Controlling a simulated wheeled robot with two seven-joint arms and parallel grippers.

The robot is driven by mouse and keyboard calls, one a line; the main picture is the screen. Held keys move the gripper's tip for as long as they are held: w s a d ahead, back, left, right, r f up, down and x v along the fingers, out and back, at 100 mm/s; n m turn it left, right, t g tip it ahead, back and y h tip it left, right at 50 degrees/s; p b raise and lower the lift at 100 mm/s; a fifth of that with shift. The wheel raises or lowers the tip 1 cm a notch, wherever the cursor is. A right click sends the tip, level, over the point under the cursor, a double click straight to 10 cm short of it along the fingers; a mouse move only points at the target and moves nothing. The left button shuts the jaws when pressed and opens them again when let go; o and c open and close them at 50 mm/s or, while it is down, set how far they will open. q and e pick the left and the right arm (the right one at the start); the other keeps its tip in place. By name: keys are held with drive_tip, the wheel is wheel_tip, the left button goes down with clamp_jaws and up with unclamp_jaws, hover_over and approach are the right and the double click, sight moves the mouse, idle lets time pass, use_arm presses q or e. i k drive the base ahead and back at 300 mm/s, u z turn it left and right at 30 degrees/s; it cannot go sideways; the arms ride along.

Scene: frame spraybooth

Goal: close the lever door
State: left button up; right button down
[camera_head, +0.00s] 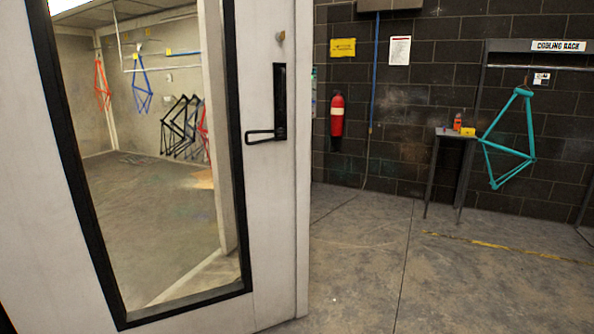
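The lever door (273,219) is a pale grey-white door with a tall black-framed window; it fills the left half of the head view. Its free edge is at the right, near the middle of the picture. A black lever handle (263,135) sticks out to the left from a tall black plate (280,95) close to that edge. The handle lies about level. Neither of my grippers shows in this view, and nothing touches the handle.
Through the window a booth shows, with hanging red, blue and black bicycle frames. Right of the door, a fire extinguisher (337,116) hangs on the dark block wall. The concrete floor (400,270) is clear.

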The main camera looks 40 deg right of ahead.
sight(57, 276)
drive_tip(key=z, duration=0.5)
drive_tip(key=i, duration=0.7)
drive_tip(key=z, duration=0.45)
drive_tip(key=i, duration=0.85)
drive_tip(key=u, duration=0.4)
